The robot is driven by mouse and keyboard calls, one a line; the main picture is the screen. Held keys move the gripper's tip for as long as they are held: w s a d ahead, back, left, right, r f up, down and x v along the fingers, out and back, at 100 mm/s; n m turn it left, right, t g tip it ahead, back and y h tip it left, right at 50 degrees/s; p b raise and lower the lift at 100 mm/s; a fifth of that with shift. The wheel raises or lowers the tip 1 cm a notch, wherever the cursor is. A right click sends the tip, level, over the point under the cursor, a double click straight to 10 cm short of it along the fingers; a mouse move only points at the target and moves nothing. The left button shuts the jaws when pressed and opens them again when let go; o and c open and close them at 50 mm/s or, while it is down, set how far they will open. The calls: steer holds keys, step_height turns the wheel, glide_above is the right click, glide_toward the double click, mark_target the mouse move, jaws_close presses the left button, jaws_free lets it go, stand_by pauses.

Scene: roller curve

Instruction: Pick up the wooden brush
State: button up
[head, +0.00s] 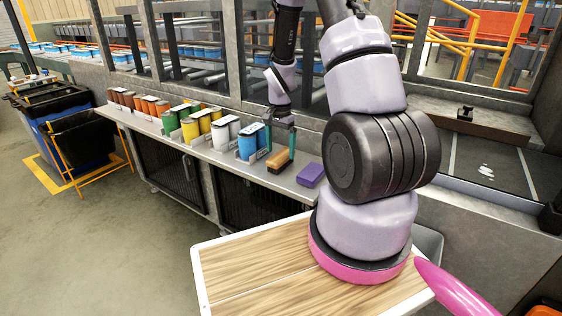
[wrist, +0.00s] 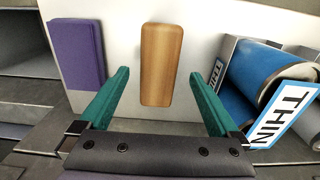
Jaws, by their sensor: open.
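The wooden brush (wrist: 161,66) lies on the light shelf top. In the wrist view its tan wooden back faces me, long side running away from my gripper. In the head view the brush (head: 280,158) is at the right part of the shelf, between the blue cans and a purple block. My gripper (wrist: 163,100) is open, with one teal finger on each side of the brush's near end. A gap shows between each finger and the brush. In the head view my gripper (head: 281,140) is just over the brush; its exact height is hard to tell.
A purple block (wrist: 75,52) lies left of the brush in the wrist view. Blue cans (wrist: 262,78) with a "THIN" label stand close to the right finger. In the head view, several coloured cans line the shelf (head: 220,157). Barred windows stand behind it.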

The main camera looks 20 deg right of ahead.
mark_target(281, 155)
step_height(281, 155, down, 4)
steer(key=shift+d+r, duration=0.1)
steer(key=shift+r, duration=0.15)
jaws_close()
steer(key=shift+r, duration=0.15)
step_height(281, 155, up, 10)
steer(key=shift+f, duration=0.1)
stand_by(0.4)
